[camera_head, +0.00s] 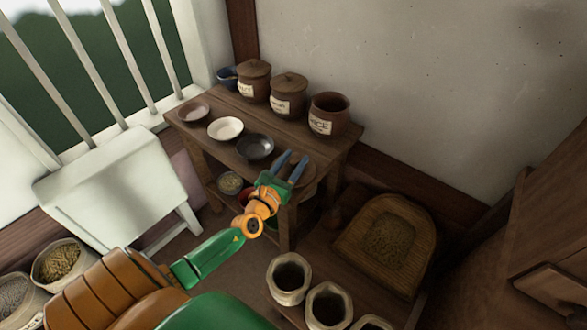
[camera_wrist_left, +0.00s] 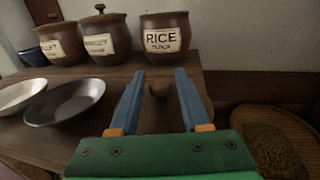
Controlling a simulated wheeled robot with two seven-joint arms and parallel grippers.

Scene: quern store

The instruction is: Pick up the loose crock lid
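The loose crock lid (camera_head: 309,176) is a brown disc lying at the right front end of the wooden table, partly hidden by my left gripper. In the left wrist view its round knob (camera_wrist_left: 158,90) shows between the two blue fingers. My left gripper (camera_head: 294,157) is open and reaches over the lid; in the left wrist view its fingers (camera_wrist_left: 159,76) stand apart either side of the knob, and I cannot tell if they touch it. The open rice crock (camera_head: 328,115) stands uncovered at the table's back right; it also shows in the left wrist view (camera_wrist_left: 165,38). My right gripper is not in view.
Two lidded crocks (camera_head: 254,82) (camera_head: 288,96) stand along the table's back. A dark bowl (camera_head: 255,147), a white bowl (camera_head: 225,128) and a pinkish dish (camera_head: 193,112) lie left of the gripper.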

